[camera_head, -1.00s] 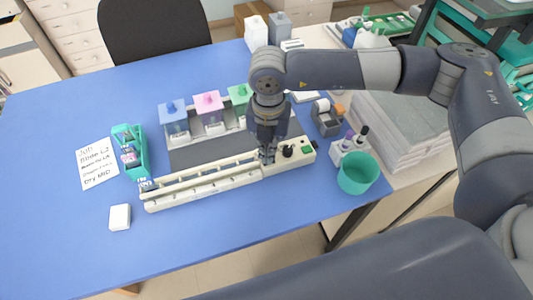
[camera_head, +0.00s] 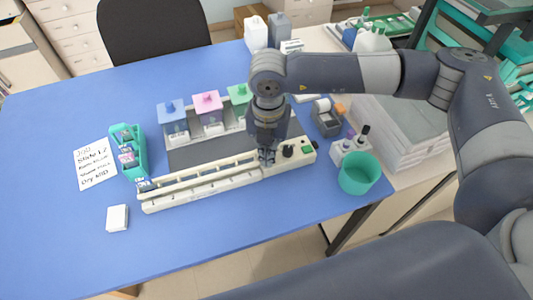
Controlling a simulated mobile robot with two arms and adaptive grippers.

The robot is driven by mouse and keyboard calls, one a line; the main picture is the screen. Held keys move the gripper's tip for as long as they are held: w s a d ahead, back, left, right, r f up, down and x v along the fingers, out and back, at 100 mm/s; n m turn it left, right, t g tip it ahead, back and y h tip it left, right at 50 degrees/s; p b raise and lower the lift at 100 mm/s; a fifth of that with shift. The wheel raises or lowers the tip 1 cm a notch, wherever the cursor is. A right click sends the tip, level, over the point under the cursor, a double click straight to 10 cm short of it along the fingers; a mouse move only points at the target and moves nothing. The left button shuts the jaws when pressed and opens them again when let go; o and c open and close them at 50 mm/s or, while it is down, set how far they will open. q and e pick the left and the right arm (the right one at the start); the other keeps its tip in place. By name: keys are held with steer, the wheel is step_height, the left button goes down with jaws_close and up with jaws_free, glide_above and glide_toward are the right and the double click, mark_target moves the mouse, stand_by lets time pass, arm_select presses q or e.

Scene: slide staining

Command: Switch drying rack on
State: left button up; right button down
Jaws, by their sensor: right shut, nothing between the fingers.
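The drying rack (camera_head: 205,192) is a long cream rail along the front of the staining station on the blue table. A cream control box (camera_head: 300,157) at its right end carries a black knob (camera_head: 288,151) and a green button (camera_head: 306,149). My right gripper (camera_head: 267,160) points down over the left part of this box, just left of the knob. Its fingers are shut and empty. The spot under the fingertips is hidden, so I cannot tell whether they touch a switch. My left gripper is not in view.
Staining jars with blue, pink (camera_head: 207,102) and green lids stand behind the rack. A teal slide holder (camera_head: 140,160), a handwritten note (camera_head: 95,163) and a white block (camera_head: 117,217) lie to the left. A teal cup (camera_head: 358,174) stands right of the box. The front of the table is clear.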

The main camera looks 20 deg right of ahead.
steer(key=shift+r+p, duration=0.35)
steer(key=shift+r, duration=0.25)
steer(key=shift+r+p, duration=1.15)
steer(key=shift+r, duration=1.7)
steer(key=shift+f, duration=0.1)
